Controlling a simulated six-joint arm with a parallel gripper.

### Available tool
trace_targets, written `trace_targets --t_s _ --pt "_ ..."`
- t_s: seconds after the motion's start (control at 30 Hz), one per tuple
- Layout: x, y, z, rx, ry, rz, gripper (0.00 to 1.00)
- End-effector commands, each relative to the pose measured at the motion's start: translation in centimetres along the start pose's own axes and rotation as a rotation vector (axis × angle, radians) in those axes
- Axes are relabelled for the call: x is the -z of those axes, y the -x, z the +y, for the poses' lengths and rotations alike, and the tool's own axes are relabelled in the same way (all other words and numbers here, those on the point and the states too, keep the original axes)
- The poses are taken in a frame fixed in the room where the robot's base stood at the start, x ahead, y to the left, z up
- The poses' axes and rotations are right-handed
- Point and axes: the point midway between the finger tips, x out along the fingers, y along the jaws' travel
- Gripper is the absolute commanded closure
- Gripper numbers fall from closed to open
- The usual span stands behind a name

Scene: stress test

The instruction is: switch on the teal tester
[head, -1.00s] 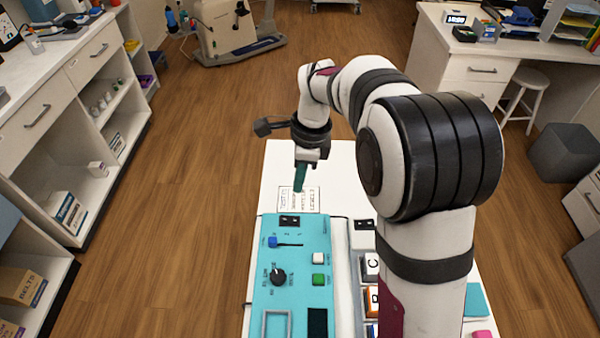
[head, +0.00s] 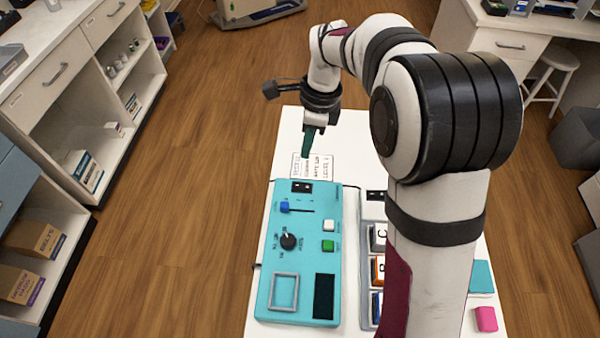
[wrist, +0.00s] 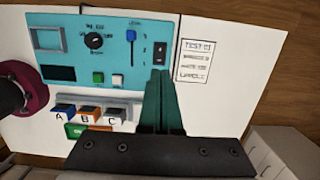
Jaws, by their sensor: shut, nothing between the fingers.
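The teal tester (head: 262,300) lies flat on the white table. It carries a black rocker switch (head: 301,187) at its far end, a blue slider (head: 285,207), a black knob (head: 288,241), a white button (head: 329,225) and a green button (head: 328,246). My gripper (head: 307,156) is shut and empty, its dark green fingers pointing down over the printed card just beyond the tester's far edge. In the wrist view the finger tips (wrist: 163,74) show just below the rocker switch (wrist: 159,54). I cannot tell their height, and no contact is visible.
A printed card (head: 312,166) lies beyond the tester. A grey unit with lettered buttons (head: 377,270) stands to its right, partly hidden by my arm. A pink block (head: 486,319) sits at the table's right edge. Shelves (head: 60,120) line the left.

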Motion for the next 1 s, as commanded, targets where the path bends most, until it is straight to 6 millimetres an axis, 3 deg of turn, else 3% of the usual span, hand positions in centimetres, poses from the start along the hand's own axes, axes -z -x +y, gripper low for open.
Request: trace_targets --t_s 0.3,0.5,0.7,1.0 --pt "0.0 -7.0 0.1 -0.005 0.0 0.001 1.0" --pt "0.0 -10.5 0.1 -0.002 0.001 0.001 1.0" --pt "0.0 -12.0 0.0 -0.001 0.0 0.0 1.0" --pt "0.0 -12.1 0.0 0.0 0.0 0.0 1.0"
